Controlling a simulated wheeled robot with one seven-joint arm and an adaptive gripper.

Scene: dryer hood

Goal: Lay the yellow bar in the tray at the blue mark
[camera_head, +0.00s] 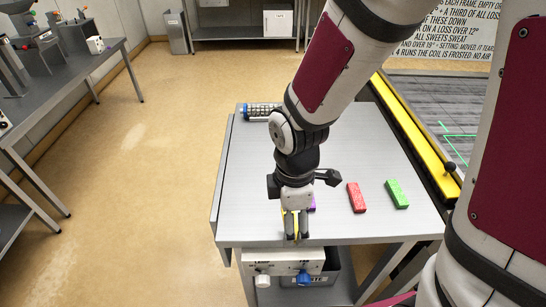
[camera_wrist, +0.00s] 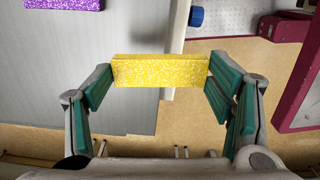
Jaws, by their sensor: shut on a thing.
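The yellow bar (camera_wrist: 160,71) is speckled and spans between the two green-padded fingers of my gripper (camera_wrist: 158,86) in the wrist view. My gripper is shut on it by its ends. In the head view my gripper (camera_head: 290,228) is at the near edge of the grey table, with only slivers of yellow showing. In the wrist view the bar overlaps the table edge, with floor beyond. I cannot make out a tray with a blue mark. A white box (camera_head: 285,262) with a white knob and a blue knob (camera_head: 304,278) sits below the table's front edge.
On the grey table (camera_head: 245,180) lie a red bar (camera_head: 356,197), a green bar (camera_head: 397,193) and a purple bar (camera_wrist: 62,4). A yellow rail (camera_head: 412,130) borders the right. A grey bin (camera_head: 338,282) is underneath.

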